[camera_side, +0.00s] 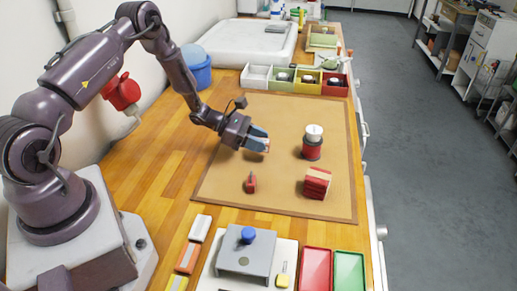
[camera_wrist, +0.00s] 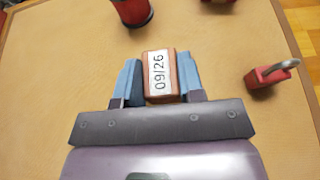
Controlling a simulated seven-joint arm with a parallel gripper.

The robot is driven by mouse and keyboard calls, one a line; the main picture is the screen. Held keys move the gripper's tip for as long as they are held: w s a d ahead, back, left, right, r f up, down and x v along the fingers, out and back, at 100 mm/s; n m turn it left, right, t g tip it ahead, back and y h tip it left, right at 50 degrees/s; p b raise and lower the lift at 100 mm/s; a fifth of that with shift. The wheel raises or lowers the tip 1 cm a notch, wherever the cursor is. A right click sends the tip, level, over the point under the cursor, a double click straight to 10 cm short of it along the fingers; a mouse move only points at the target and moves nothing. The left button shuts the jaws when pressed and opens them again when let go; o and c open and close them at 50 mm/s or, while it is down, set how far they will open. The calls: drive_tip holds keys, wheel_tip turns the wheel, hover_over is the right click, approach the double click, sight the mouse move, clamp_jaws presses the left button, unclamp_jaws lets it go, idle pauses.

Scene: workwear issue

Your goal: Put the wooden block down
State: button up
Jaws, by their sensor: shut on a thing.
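My gripper (camera_side: 257,139) is low over the tan mat (camera_side: 215,180) in the side view. In the wrist view my gripper (camera_wrist: 160,80) has its two blue fingers on either side of the wooden block (camera_wrist: 160,75), shut on it. The block is reddish brown with a white label reading 09/26. In the side view the fingers hide most of the block. I cannot tell whether its underside touches the mat.
A red padlock (camera_side: 250,184) also shows in the wrist view (camera_wrist: 271,74). A red cylinder with a white top (camera_side: 312,143) and a red strapped bundle (camera_side: 317,183) stand to the right. Coloured bins (camera_side: 310,90) line the mat's far edge. Bare mat lies between these things.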

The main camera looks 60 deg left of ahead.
drive_tip(key=shift+f, duration=1.6)
drive_tip(key=shift+f, duration=0.1)
drive_tip(key=o, duration=0.9)
